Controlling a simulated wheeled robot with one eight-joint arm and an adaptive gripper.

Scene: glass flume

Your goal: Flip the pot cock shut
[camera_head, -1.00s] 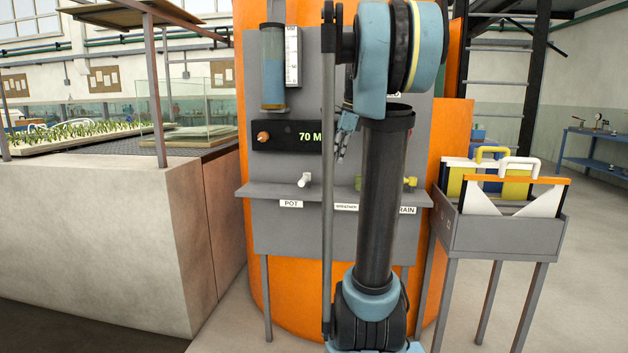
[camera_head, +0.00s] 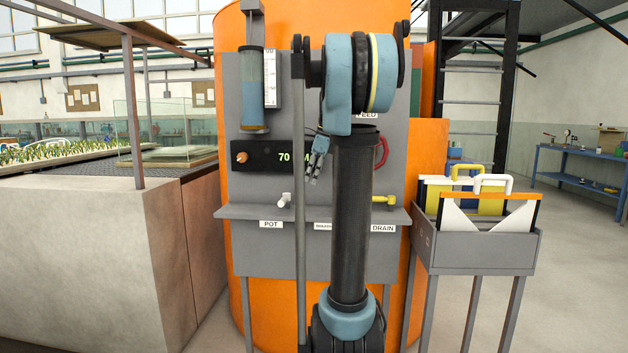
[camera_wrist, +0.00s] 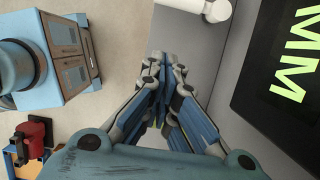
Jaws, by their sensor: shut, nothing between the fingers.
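The pot cock (camera_head: 285,200) is a small white valve with a lever, above the POT label (camera_head: 271,224) on the grey panel's shelf. Its lever's angle is hard to read at this size. In the wrist view a white rounded part, which looks like the cock (camera_wrist: 205,8), shows at the top edge, cut off. My gripper (camera_head: 312,179) hangs to the right of the cock and a little above it, apart from it, partly beside my arm. In the wrist view my gripper (camera_wrist: 167,62) is shut and empty, with a gap between its tips and the white part.
The black display (camera_head: 262,157) is above the cock, below a blue gauge tube (camera_head: 252,90). A yellow drain cock (camera_head: 383,200) and a red handle (camera_head: 382,152) are right of my arm. The shelf (camera_head: 240,212) juts out under the cocks. A grey bin (camera_head: 480,244) stands right.

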